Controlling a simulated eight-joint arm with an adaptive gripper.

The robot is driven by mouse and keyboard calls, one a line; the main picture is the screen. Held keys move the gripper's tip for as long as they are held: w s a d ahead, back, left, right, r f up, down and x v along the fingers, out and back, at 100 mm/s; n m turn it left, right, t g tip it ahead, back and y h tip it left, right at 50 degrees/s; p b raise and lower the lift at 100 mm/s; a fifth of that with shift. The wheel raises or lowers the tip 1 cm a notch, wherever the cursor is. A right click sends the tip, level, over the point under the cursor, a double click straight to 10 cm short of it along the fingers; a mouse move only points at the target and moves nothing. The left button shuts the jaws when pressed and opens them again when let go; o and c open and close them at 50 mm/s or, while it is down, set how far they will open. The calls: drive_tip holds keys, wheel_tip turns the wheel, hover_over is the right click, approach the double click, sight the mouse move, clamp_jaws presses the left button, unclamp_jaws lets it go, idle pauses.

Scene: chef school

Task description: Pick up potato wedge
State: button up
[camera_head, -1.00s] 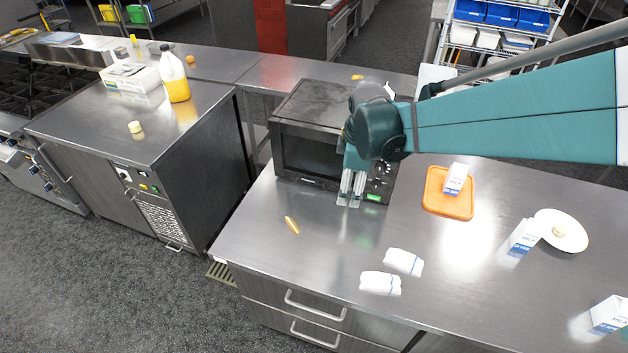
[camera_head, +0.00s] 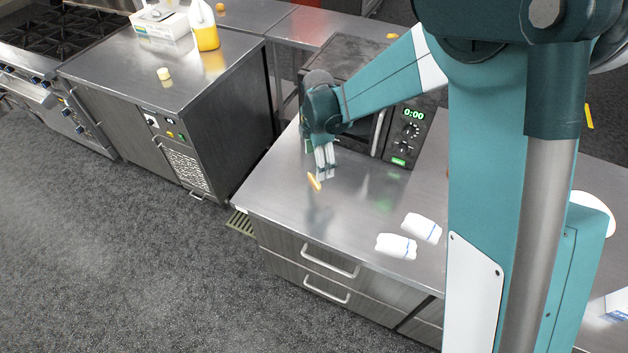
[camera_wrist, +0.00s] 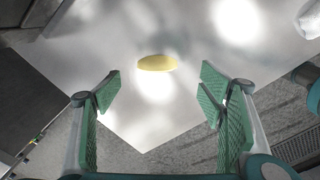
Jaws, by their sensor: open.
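The potato wedge (camera_head: 314,182) is a small yellow-orange piece lying on the steel counter in front of the microwave. In the wrist view the wedge (camera_wrist: 157,62) lies on the bright counter top, ahead of the fingertips and roughly centred between them. My gripper (camera_head: 325,173) is just above and beside the wedge in the head view, with its fingers pointing down. In the wrist view my gripper's two green-padded fingers (camera_wrist: 158,92) stand wide apart with nothing between them.
A black microwave (camera_head: 385,125) stands behind the gripper. Two white wrapped packets (camera_head: 397,246) lie to the right on the counter (camera_head: 290,205). A drawer handle (camera_head: 330,262) is on the counter's front. My arm hides much of the right side.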

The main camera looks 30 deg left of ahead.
sight(314, 178)
drive_tip(key=shift+s+a+f+n, duration=0.25)
drive_tip(key=shift+a+f+n, duration=0.05)
drive_tip(key=shift+a+f, duration=0.3)
drive_tip(key=shift+d, duration=0.1)
drive_tip(key=shift+f, duration=1.25)
drive_tip(key=shift+w+f+p, duration=0.15)
drive_tip(key=shift+f+p, duration=0.2)
drive_tip(key=shift+f, duration=2.25)
drive_tip(key=shift+c, duration=0.6)
drive_tip(key=c, duration=0.8)
